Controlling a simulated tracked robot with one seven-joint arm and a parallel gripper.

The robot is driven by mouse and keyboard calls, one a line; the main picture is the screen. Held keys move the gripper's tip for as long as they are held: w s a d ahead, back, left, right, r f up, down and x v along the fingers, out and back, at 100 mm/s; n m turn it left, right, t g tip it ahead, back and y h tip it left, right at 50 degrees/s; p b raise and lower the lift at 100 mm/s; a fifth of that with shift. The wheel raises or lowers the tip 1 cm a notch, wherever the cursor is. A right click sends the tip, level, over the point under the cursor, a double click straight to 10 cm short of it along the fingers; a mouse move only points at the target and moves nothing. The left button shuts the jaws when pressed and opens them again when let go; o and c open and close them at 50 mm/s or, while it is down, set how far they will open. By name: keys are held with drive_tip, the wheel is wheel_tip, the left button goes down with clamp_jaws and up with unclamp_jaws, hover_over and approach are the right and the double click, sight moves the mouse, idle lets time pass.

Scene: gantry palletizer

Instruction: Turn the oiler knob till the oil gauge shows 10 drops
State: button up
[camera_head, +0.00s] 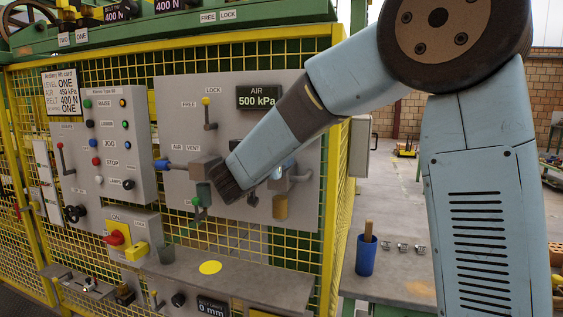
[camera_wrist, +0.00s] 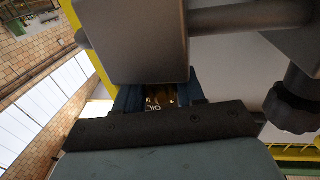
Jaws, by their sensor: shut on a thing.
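In the wrist view my gripper (camera_wrist: 161,97) has its blue fingers closed on a small dark brown round part, the oiler knob (camera_wrist: 162,95), with "OIL" lettering partly visible on it. In the head view my gripper (camera_head: 226,184) reaches the grey panel from the right, and its dark end hides the knob and fingertips. An amber bowl (camera_head: 280,207) hangs from a grey block (camera_head: 298,178) just right of my forearm. I cannot see an oil gauge or a drop count; my arm covers part of the panel.
The air display (camera_head: 258,97) reads 500 kPa. A grey shelf (camera_head: 240,285) juts out below. In the wrist view a grey block (camera_wrist: 135,40) and dark knob (camera_wrist: 292,105) are close.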

drive_tip(key=shift+r, duration=0.1)
idle(0.3)
drive_tip(key=o, duration=0.9)
drive_tip(key=shift+o, duration=0.2)
drive_tip(key=v, duration=1.3)
drive_tip(key=shift+s+a, duration=0.2)
drive_tip(key=shift+a, duration=0.1)
drive_tip(key=shift+w, duration=0.1)
